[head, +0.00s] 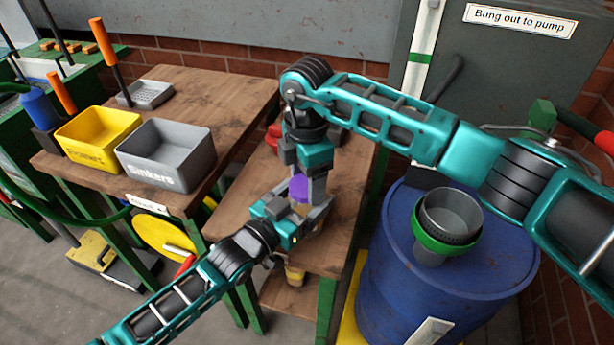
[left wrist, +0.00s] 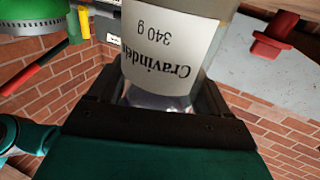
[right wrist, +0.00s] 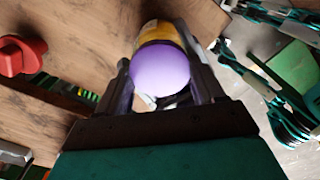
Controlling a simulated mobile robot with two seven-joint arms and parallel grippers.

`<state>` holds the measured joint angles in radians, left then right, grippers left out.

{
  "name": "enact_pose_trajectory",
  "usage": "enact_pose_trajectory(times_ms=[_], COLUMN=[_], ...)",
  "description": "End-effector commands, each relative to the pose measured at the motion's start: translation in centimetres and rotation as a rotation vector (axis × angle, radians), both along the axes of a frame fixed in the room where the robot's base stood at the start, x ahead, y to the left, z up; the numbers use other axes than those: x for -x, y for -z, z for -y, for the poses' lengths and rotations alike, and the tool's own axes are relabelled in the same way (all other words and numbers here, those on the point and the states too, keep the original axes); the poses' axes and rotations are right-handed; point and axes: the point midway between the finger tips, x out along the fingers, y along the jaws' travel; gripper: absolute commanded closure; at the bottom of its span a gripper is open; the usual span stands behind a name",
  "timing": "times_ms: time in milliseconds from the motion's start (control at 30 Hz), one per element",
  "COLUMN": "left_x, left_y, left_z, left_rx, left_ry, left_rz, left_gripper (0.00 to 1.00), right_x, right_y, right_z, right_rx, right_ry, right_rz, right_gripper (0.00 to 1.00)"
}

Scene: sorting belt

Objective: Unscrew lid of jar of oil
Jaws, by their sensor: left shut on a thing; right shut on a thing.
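The jar has a purple lid (head: 298,188), which shows in the head view between my two grippers above the wooden table. My left gripper (head: 297,217) comes in from the lower left and is shut on the jar's body. In the left wrist view the jar (left wrist: 165,50) fills the space between the fingers, its white label reading "340 g" upside down. My right gripper (head: 305,192) reaches down from above and is shut around the purple lid. In the right wrist view the lid (right wrist: 162,70) sits between the fingers, with the yellowish jar beyond it. Whether the lid is loose cannot be told.
A yellow bin (head: 97,142) and a grey "Sinkers" bin (head: 167,170) stand on the left table. A blue barrel (head: 440,262) carrying a green-rimmed grey cup (head: 449,215) stands at right. A red object (head: 273,136) lies behind the grippers. A wooden shelf (head: 285,297) is below.

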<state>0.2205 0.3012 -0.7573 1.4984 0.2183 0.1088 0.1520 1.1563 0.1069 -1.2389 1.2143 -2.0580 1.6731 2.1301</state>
Motion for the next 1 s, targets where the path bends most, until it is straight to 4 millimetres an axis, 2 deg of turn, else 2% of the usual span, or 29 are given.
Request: enact_pose_trajectory(times_ms=[1000], left_x=[0.01], left_y=[0.07], left_z=[0.0], left_rx=[-0.001], left_ry=[0.0], left_rz=[-0.002], left_gripper=[1.0], right_x=[-0.02], right_y=[-0.22], right_z=[-0.05], right_rx=[0.001], right_ry=[-2.047], right_rz=[0.001], right_gripper=[0.69])
